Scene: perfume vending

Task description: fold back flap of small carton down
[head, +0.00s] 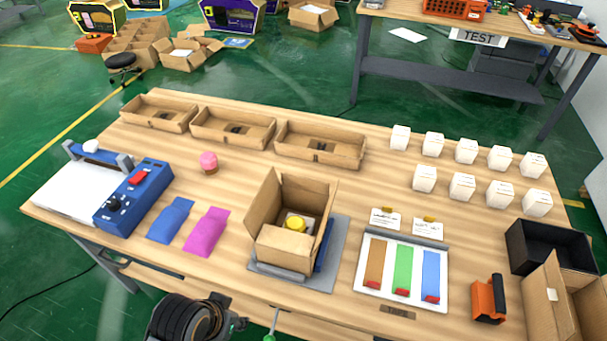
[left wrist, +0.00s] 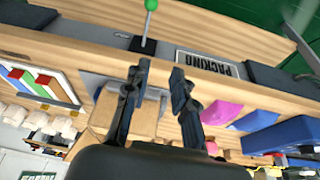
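The small carton (head: 286,248) stands open on a grey plate (head: 262,268) at the front middle of the table. Its back flap (head: 308,192) stands up at the far side, and its left flap (head: 262,203) stands up too. A yellow-topped item (head: 296,224) sits inside. In the left wrist view, which is upside down, the brown carton (left wrist: 142,118) shows partly behind my left gripper (left wrist: 158,70). Its two dark fingers are apart with nothing between them. In the head view my left gripper's fingers cannot be made out. My right gripper is in neither view.
A blue sealing machine (head: 135,195), blue (head: 170,220) and pink (head: 206,231) pouches lie left of the carton. A colour-strip board (head: 372,307), orange tool (head: 489,298) and black bin (head: 550,247) lie right. Open trays (head: 320,145) and several white boxes (head: 433,143) stand behind.

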